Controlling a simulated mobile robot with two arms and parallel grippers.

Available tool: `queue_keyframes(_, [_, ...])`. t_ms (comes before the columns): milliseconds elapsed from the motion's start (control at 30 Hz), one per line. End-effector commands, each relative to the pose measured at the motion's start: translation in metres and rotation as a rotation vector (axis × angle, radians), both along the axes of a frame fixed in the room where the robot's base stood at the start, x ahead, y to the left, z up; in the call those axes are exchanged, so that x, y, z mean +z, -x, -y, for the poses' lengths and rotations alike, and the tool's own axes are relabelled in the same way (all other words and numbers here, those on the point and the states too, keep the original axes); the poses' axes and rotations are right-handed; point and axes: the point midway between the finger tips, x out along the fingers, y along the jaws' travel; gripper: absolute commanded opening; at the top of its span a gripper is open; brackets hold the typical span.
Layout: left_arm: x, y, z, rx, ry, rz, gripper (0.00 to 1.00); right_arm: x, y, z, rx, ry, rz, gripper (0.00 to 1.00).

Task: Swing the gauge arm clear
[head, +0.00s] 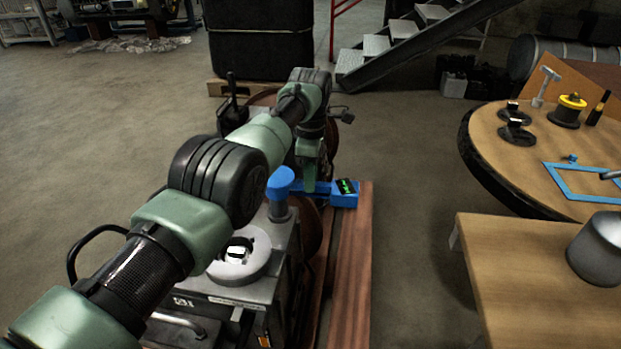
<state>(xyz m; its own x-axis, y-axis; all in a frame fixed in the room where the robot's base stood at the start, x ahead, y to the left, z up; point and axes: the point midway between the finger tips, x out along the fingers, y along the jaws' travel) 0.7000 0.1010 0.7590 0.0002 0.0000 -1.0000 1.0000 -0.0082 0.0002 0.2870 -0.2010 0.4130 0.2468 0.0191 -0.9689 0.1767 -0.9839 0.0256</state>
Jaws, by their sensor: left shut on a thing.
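The gauge arm (318,191) is a blue bar. It runs from a rounded blue cap (281,182) on a grey post to a blue box with a dark, green-lit display (346,187) at its right end. My left arm reaches in from the lower left, over the grey machine. My left gripper (309,185) points down onto the bar between cap and display and is shut on it; its fingertips are partly hidden. The display end is over the reddish-brown plank edge. My right gripper is out of view.
The grey machine (225,288) has a round ring (240,262) on top. A round wooden table (520,165) with small parts and a blue frame (585,182) stands at right. A nearer wooden table (530,290) bears a grey cylinder (598,250). Bare floor lies between plank and tables.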

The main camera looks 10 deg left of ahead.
Motion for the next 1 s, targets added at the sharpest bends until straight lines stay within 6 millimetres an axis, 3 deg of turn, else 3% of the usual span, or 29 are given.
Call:
queue_keyframes(567, [0.0010,-0.0010,-0.0013,0.012,-0.001,0.004,0.00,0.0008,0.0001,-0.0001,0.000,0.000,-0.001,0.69])
queue_keyframes(600, [0.0010,-0.0010,-0.0013,0.012,-0.001,0.004,0.29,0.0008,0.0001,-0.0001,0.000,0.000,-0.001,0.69])
queue_keyframes(633, [0.0010,-0.0010,-0.0012,0.012,-0.001,0.004,0.38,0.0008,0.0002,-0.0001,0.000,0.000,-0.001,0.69])
queue_keyframes(1000, [0.0009,-0.0002,-0.0007,0.009,0.000,0.000,0.40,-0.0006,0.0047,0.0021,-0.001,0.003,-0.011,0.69])
